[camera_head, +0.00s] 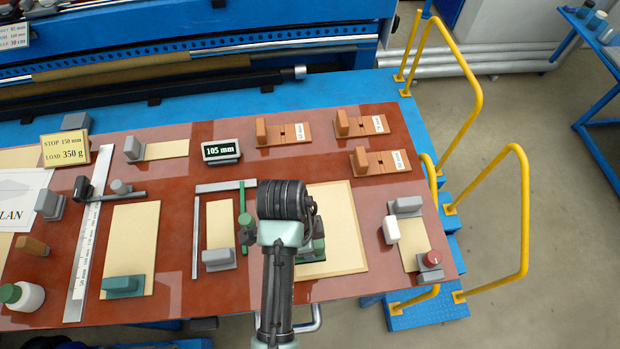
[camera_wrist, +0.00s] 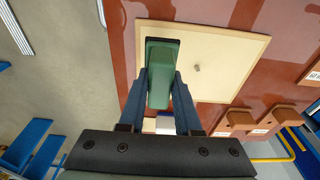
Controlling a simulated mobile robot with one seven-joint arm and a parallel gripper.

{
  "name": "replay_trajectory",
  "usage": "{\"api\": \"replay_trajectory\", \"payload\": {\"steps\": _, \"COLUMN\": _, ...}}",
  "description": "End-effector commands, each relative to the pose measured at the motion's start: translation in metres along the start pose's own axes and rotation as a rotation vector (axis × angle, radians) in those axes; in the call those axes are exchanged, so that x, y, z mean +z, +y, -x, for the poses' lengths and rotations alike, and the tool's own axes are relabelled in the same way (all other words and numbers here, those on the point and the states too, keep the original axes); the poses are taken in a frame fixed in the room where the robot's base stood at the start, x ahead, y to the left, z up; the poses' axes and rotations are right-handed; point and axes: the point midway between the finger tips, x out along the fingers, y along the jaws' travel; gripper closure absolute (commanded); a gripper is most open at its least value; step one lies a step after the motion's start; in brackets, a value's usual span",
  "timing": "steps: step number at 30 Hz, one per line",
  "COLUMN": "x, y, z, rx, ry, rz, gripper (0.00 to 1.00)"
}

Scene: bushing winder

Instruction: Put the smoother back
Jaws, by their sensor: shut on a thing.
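The smoother, a green block-shaped handle on a dark base, is between my gripper's two blue fingers in the wrist view (camera_wrist: 160,72). My gripper (camera_wrist: 162,84) is shut on the handle. In the head view, part of the green smoother (camera_head: 317,246) shows just right of my wrist, which hides the rest. It is over the left part of a pale square board (camera_head: 345,225); I cannot tell whether it touches the board.
To the left are a green T-shaped tool (camera_head: 244,222), a grey square rule (camera_head: 225,186) and a pale strip with a grey block. Wooden blocks (camera_head: 380,160) stand behind right. A white block (camera_head: 391,229) and a red-knobbed block (camera_head: 431,259) are right. Yellow rails (camera_head: 525,210) edge the table's right.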

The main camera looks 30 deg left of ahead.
Motion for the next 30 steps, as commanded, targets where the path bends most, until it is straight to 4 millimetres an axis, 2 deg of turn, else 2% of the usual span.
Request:
{"api": "replay_trajectory", "payload": {"steps": 12, "x": 0.007, "y": 0.0, "z": -0.046, "rx": 0.0, "ry": -0.001, "rz": 0.0, "gripper": 1.0}}
{"api": "replay_trajectory", "payload": {"steps": 24, "x": 0.008, "y": 0.0, "z": -0.052, "rx": -0.001, "ry": 0.0, "rz": 0.0, "gripper": 1.0}}
{"api": "replay_trajectory", "payload": {"steps": 25, "x": 0.008, "y": 0.0, "z": -0.052, "rx": -0.001, "ry": 0.0, "rz": 0.0, "gripper": 0.64}}
{"api": "replay_trajectory", "payload": {"steps": 29, "x": 0.008, "y": 0.0, "z": -0.051, "rx": -0.001, "ry": 0.0, "rz": 0.0, "gripper": 0.41}}
{"api": "replay_trajectory", "payload": {"steps": 30, "x": 0.008, "y": 0.0, "z": -0.051, "rx": -0.001, "ry": 0.0, "rz": 0.0, "gripper": 0.38}}
